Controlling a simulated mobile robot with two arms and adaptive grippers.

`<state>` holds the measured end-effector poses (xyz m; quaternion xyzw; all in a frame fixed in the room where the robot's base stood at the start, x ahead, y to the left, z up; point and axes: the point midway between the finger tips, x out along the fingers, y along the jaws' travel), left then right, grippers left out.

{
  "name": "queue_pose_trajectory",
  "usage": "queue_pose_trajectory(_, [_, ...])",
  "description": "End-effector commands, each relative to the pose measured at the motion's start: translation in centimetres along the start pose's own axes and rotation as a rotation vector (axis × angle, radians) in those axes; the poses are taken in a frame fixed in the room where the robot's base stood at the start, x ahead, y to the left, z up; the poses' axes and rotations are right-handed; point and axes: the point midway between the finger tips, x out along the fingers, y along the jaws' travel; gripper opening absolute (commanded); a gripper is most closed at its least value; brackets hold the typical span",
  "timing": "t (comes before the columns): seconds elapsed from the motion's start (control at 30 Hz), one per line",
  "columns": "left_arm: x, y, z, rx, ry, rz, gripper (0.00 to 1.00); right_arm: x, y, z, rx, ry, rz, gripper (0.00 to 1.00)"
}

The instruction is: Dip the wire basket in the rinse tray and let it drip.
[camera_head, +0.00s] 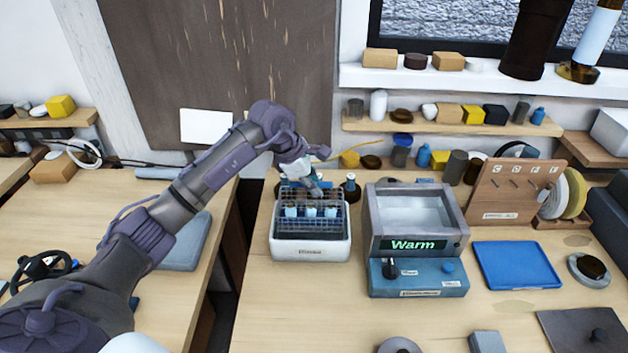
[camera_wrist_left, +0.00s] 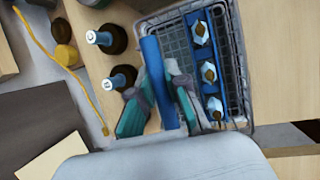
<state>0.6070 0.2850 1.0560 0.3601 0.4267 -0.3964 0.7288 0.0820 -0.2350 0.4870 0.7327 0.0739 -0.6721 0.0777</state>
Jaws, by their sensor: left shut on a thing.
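The grey wire basket (camera_head: 330,222) is in the head view at the white tray (camera_head: 312,253), with its upper mesh above the tray rim. I cannot tell how deep its bottom sits. It also shows in the left wrist view (camera_wrist_left: 180,52), with a blue strip holding three small pale pieces with brown centres inside it. My left gripper (camera_head: 314,188) is above the back of the basket. In the left wrist view its teal fingers (camera_wrist_left: 160,108) are closed around a blue bar (camera_wrist_left: 152,62) at the basket's side. My right gripper is not in view.
A grey basin unit (camera_head: 415,250) reading "Warm" stands just right of the white tray. Dark bottles (camera_wrist_left: 110,38) stand close beside the basket. The bench front is mostly clear.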

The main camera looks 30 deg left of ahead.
Motion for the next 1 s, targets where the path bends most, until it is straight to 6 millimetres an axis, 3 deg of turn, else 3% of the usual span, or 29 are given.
queue_pose_trajectory(0.7, [6.2,-1.2,-2.6,-0.001,0.000,0.001,0.00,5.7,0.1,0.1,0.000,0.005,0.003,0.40])
queue_pose_trajectory(1.0, [7.3,-1.4,-3.0,-0.001,0.000,0.002,0.00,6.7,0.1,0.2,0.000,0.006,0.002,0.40])
